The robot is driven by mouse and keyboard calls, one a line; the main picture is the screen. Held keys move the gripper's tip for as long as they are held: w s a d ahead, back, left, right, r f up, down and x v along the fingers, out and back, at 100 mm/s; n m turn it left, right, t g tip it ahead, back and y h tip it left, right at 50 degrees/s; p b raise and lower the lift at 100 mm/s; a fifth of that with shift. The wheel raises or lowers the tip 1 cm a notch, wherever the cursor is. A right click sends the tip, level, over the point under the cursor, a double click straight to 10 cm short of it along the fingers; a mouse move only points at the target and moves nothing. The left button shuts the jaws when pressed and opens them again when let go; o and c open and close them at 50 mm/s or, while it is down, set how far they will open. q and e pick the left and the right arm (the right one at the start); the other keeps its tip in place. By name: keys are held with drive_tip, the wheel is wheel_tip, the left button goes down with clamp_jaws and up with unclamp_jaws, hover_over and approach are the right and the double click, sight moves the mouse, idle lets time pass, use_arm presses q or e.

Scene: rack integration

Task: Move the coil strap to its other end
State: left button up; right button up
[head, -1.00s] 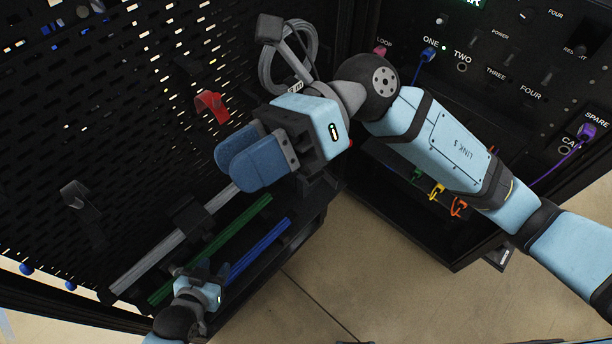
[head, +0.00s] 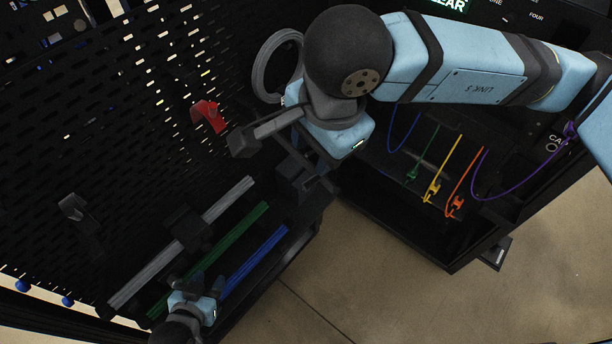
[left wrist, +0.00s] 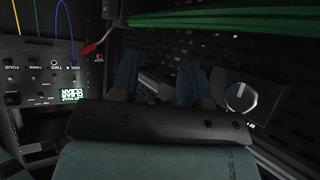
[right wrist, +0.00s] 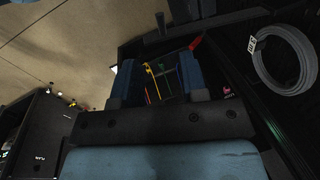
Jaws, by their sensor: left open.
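A grey cable coil (head: 258,68) hangs on the pegboard, partly hidden behind my right arm in the head view. In the right wrist view the coil (right wrist: 262,72) carries a small white tag (right wrist: 252,45).
Grey (head: 215,215), green (head: 235,225) and blue (head: 258,255) bars lie along the pegboard's foot. A panel at the right has coloured cables, including yellow (head: 445,165) and orange (head: 466,178) ones. Open floor lies between.

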sight(306, 185)
drive_tip(key=f, duration=0.3)
drive_tip(key=w+f+p, duration=0.1)
drive_tip(key=f, duration=0.2)
drive_tip(key=a+f+p, duration=0.1)
drive_tip(key=f, duration=0.2)
drive_tip(key=shift+w+f, duration=0.2)
drive_tip(key=shift+w, duration=0.05)
drive_tip(key=shift+w+a+f, duration=0.1)
drive_tip(key=shift+a+f, duration=0.05)
drive_tip(key=shift+f, duration=0.5)
clamp_jaws()
